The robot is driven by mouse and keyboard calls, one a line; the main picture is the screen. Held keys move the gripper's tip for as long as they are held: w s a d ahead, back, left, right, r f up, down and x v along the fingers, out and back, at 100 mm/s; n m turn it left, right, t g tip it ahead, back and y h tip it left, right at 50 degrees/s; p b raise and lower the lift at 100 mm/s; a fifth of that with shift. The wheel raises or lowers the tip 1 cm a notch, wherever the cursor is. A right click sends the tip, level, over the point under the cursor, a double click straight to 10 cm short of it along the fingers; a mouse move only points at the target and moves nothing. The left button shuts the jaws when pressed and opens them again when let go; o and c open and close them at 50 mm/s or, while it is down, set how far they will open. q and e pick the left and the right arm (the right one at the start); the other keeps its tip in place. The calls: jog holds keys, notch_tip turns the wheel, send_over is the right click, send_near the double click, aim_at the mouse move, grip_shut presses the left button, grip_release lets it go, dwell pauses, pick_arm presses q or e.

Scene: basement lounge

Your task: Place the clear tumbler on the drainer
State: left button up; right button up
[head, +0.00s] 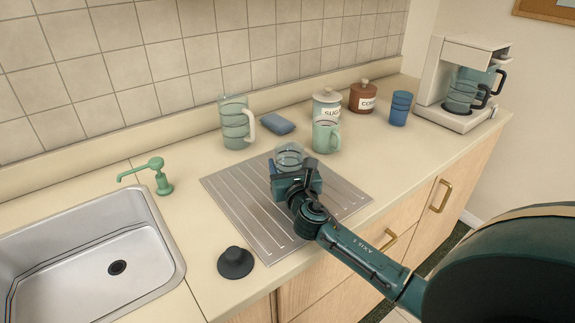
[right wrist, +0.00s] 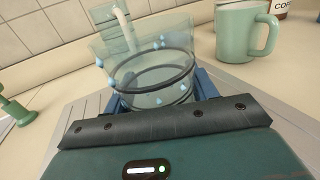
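The clear tumbler (head: 289,154) is a see-through glass with dark rings and blue drops, upright over the far part of the ribbed metal drainer (head: 240,215). In the right wrist view the tumbler (right wrist: 155,75) sits between the blue fingers of my right gripper (right wrist: 163,95), which is shut on it. My right gripper (head: 292,172) reaches in over the drainer from the right in the head view. The tumbler's base is hidden by the gripper, so I cannot tell whether it touches the drainer. My left gripper is not in view.
Behind the drainer stand a stacked glass jug (head: 236,122), blue sponge (head: 278,125), green mug (head: 327,136), sugar jar (head: 327,103), brown jar (head: 363,96) and blue cup (head: 399,108). A coffee maker (head: 450,75) is at right. The sink (head: 90,260), soap dispenser (head: 158,178) and black stopper (head: 235,263) are left.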

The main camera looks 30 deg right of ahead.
jog(key=o, duration=0.4)
jog(key=shift+o, duration=0.2)
jog(key=shift+r, duration=0.1)
jog(key=v, duration=1.2)
jog(key=shift+r, duration=0.1)
